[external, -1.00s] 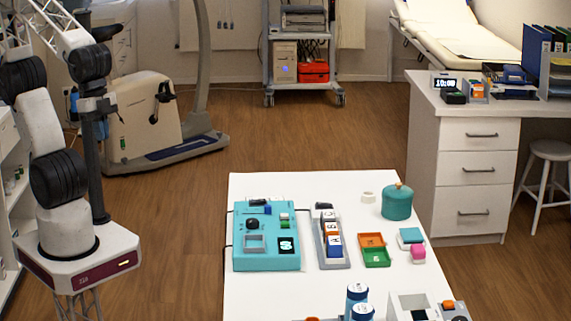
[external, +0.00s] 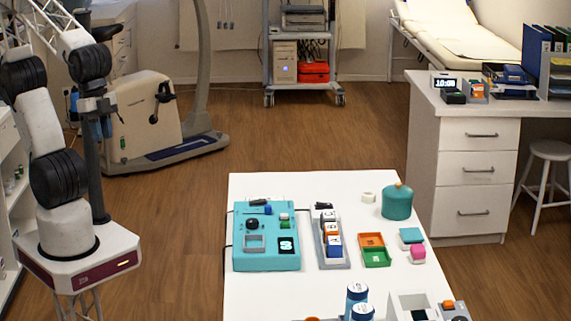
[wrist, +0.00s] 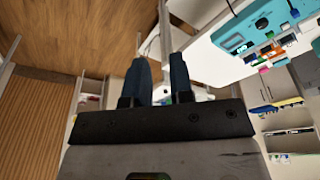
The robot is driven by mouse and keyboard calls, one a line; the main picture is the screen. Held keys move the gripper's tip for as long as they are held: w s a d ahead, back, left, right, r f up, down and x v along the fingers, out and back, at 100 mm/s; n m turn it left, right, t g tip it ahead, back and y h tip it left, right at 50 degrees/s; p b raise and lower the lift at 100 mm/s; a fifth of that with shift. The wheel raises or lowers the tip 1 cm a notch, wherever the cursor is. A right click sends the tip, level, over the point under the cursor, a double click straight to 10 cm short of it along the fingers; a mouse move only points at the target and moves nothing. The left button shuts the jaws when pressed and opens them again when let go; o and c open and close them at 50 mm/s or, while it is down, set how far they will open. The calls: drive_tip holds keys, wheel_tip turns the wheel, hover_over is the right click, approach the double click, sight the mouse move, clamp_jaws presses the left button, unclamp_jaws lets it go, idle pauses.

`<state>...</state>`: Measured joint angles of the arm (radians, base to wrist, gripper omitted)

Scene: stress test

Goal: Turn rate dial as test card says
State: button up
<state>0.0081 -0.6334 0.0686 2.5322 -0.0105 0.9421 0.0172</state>
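The teal console (external: 265,262) lies on the left of the white table. A round black knob (external: 252,224), likely the rate dial, sits on its upper left part. Its pointer setting is too small to read. My arm stands at the left, well away from the table; I cannot make out my gripper there. In the wrist view my gripper (wrist: 161,80) has two dark fingers apart with nothing between them. The teal console (wrist: 238,38) also shows there.
The white table (external: 300,293) also bears a grey rack (external: 336,265) of coloured blocks, orange (external: 371,240) and green (external: 377,258) trays, a teal pot (external: 397,204) and blue-topped containers (external: 357,292). A desk (external: 470,110) stands behind at right. Floor between arm and table is clear.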

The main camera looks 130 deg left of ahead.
drive_tip(key=o, duration=0.4)
drive_tip(key=shift+w, duration=0.1)
drive_tip(key=shift+o, duration=1.1)
drive_tip(key=shift+w+a, duration=0.2)
drive_tip(key=shift+w, duration=0.05)
drive_tip(key=w+a+f+n, duration=0.25)
drive_tip(key=w+a, duration=0.35)
drive_tip(key=w, duration=0.4)
drive_tip(key=w+a+f+n, duration=0.1)
drive_tip(key=w+a+f, duration=0.3)
drive_tip(key=a, duration=0.3)
drive_tip(key=w+a+f+n+g, duration=0.1)
drive_tip(key=w+a+f, duration=0.3)
drive_tip(key=a+f, duration=0.2)
drive_tip(key=w+a+f+n+g, duration=0.1)
drive_tip(key=w+a+f, duration=0.3)
drive_tip(key=a, duration=0.6)
drive_tip(key=shift+w+a+f, duration=0.1)
drive_tip(key=shift+f, duration=0.7)
drive_tip(key=shift+w+a+f, duration=0.1)
drive_tip(key=shift+a+f, duration=0.2)
drive_tip(key=shift+a, duration=0.05)
drive_tip(key=shift+f, duration=0.15)
